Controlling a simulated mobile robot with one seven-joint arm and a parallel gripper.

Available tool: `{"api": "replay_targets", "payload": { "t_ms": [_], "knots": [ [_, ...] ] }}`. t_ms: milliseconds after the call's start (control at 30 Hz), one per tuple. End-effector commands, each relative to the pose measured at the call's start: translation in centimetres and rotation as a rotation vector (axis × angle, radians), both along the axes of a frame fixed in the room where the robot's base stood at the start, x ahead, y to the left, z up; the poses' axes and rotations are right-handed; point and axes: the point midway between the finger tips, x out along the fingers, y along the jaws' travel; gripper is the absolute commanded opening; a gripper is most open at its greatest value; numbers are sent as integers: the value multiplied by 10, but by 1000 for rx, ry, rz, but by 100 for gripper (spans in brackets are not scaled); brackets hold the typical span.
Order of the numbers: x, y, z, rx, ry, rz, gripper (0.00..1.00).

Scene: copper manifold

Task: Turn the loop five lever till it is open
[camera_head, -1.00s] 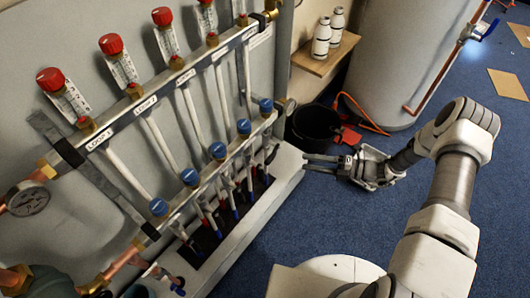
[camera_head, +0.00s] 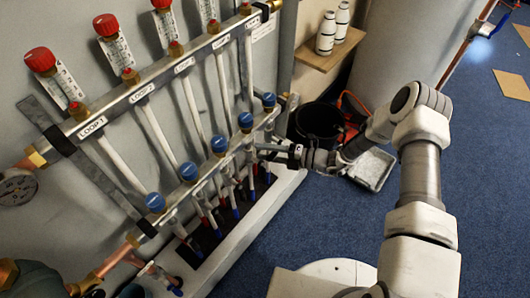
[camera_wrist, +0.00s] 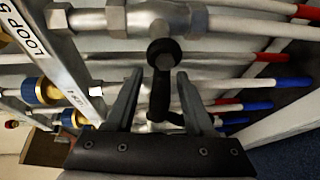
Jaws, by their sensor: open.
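The loop five lever (camera_wrist: 159,97) is a black handle with a round black hub (camera_wrist: 164,53), set on a metal valve in the wrist view. Its handle runs down the picture from the hub, across the pipe direction. My gripper (camera_wrist: 160,84) is open, with one finger on each side of the handle; I cannot tell whether either touches it. The LOOP 5 label (camera_wrist: 29,32) is on the bar at the upper left. In the head view my gripper (camera_head: 265,152) is at the far end of the lower manifold bar, and the lever cannot be made out there.
Several blue caps (camera_head: 219,144) line the lower bar, with pipes close below. Red-capped flow gauges (camera_head: 107,30) rise from the upper bar. A black bucket (camera_head: 318,122) and a grey tray (camera_head: 371,168) are near my arm. Blue floor (camera_head: 330,225) is clear in front.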

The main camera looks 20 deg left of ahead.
Motion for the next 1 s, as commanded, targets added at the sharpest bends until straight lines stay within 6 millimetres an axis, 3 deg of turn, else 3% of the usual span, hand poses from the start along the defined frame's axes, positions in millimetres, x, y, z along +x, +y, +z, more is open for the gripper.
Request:
{"api": "replay_targets", "payload": {
  "t_ms": [200, 500, 1000],
  "knots": [
    [0, 0, 0, 0, -1, 0, 53],
    [0, 0, 0, 1, -1, -1, 0],
    [0, 0, 0, 1, -1, -1, 0]
  ]
}}
